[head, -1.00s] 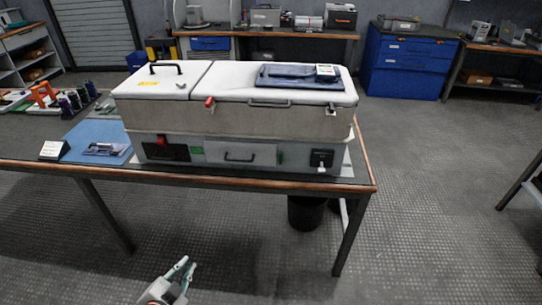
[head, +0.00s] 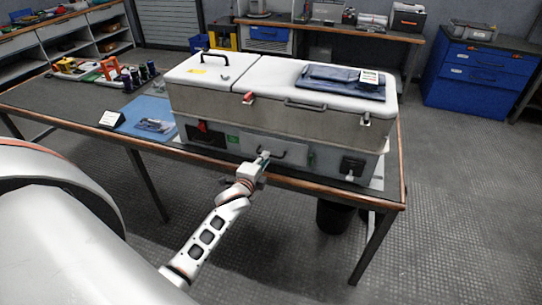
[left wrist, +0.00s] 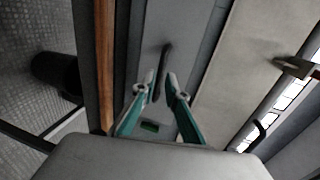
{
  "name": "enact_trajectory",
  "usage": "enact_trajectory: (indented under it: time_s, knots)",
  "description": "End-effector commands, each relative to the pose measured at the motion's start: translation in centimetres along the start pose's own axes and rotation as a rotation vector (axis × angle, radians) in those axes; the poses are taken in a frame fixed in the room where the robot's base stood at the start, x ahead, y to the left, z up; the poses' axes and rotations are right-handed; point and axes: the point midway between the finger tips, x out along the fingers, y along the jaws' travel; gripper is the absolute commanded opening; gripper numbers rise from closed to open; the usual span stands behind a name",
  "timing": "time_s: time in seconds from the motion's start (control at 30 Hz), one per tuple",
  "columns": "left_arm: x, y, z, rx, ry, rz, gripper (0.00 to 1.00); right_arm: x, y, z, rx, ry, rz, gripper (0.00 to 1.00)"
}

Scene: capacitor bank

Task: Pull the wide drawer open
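The wide drawer (head: 294,151) is a light grey panel in the lower front of the grey and white cabinet, and it looks flush. Its dark bar handle (head: 277,155) is partly behind my left gripper (head: 263,159). In the left wrist view, the handle (left wrist: 166,52) runs between the two teal-sided fingers of my left gripper (left wrist: 162,84). The fingers are apart, with the handle in the gap; I see no clear contact. My right gripper is not in view.
The cabinet (head: 290,118) stands on a wood-edged table (head: 385,200). A blue mat (head: 150,112), a small white sign (head: 110,119) and several spools (head: 137,77) lie to its left. A black bin (head: 333,215) is under the table. The floor in front is clear.

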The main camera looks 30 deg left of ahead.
Motion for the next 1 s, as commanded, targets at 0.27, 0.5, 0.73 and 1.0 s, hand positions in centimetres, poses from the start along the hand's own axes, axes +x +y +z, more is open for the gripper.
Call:
enact_trajectory:
  time_s: [0.27, 0.5, 0.73, 1.0]
  knots:
    - [3.4, 0.1, 0.0, -0.001, 0.001, 0.000, 0.13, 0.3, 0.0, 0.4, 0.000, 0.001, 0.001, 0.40]
    - [3.9, 0.0, 0.0, -0.002, 0.001, 0.000, 0.13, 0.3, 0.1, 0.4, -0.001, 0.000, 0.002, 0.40]
    - [3.9, 0.0, 0.0, -0.002, 0.001, 0.000, 0.00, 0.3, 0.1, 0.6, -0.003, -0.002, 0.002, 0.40]
    - [3.9, 0.0, -0.1, -0.002, 0.001, 0.000, 0.00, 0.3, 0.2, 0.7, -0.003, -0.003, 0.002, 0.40]
